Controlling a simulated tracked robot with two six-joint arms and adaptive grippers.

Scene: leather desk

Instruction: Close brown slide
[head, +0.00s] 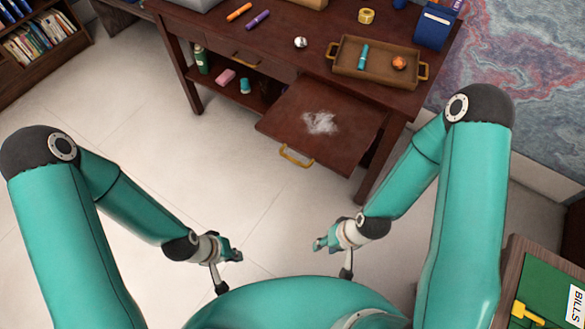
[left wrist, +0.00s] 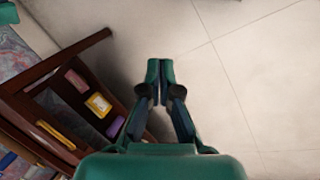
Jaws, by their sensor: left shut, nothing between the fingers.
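The brown slide (head: 290,120) is a flat wooden pull-out board under the desk's right side. It is pulled out toward me, with a brass handle (head: 296,157) on its front edge and a whitish patch on its top. My left gripper (head: 238,255) is shut and empty, low in front of the desk and apart from the slide. In the left wrist view its fingers (left wrist: 160,68) meet over bare floor. My right gripper (head: 318,244) is also in front of the slide, apart from it; its fingers are too small to tell open from shut.
The desk (head: 300,22) holds a brown tray (head: 345,72) with a teal and an orange item, plus markers and a tape roll. A lower shelf (head: 250,97) holds a pink block and bottles. A green-topped cabinet (head: 545,285) stands at lower right. The tiled floor before the slide is clear.

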